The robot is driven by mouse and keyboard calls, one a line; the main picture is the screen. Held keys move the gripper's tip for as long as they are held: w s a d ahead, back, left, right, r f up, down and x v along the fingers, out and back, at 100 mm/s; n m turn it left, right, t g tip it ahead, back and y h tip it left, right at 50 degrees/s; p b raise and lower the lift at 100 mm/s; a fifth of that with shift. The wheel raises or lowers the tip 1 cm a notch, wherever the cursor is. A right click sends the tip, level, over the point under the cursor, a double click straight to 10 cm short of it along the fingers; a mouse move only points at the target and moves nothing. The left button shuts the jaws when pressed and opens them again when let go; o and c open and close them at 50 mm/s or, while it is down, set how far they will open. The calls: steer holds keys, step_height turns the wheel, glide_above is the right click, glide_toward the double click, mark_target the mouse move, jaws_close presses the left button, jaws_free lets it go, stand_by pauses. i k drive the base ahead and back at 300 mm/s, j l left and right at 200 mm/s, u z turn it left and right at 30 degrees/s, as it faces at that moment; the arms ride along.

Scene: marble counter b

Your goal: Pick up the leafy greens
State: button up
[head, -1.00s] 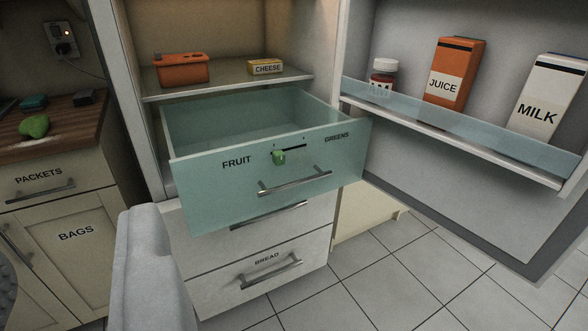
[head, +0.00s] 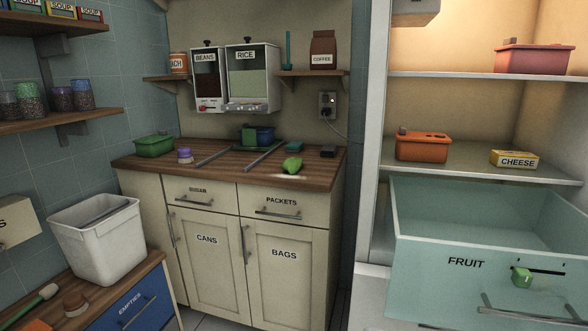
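A bright green, lumpy item (head: 292,165), which looks like the leafy greens, lies on the wooden counter (head: 150,171) near its front edge. A pale patch shows on the wood beside it. It is small in the view, so I cannot make out leaves. The clear teal fridge drawer (head: 430,290), marked FRUIT, stands pulled out at the right, and the part of it in view looks empty. A small green slider (head: 521,277) sits on its front. My gripper is not in view.
Near the green item are a teal item (head: 294,146), a dark block (head: 328,151) and metal rails (head: 263,158). A green tub (head: 154,146) and purple-topped item (head: 185,156) stand further left. A white bin (head: 100,240) stands front left. The open drawer juts out at right.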

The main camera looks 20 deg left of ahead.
mark_target(292, 164)
steer(key=i+u, duration=0.2)
steer(key=i, duration=0.8)
steer(key=i+l+u, duration=0.25)
steer(key=i, duration=0.75)
steer(key=j, duration=0.1)
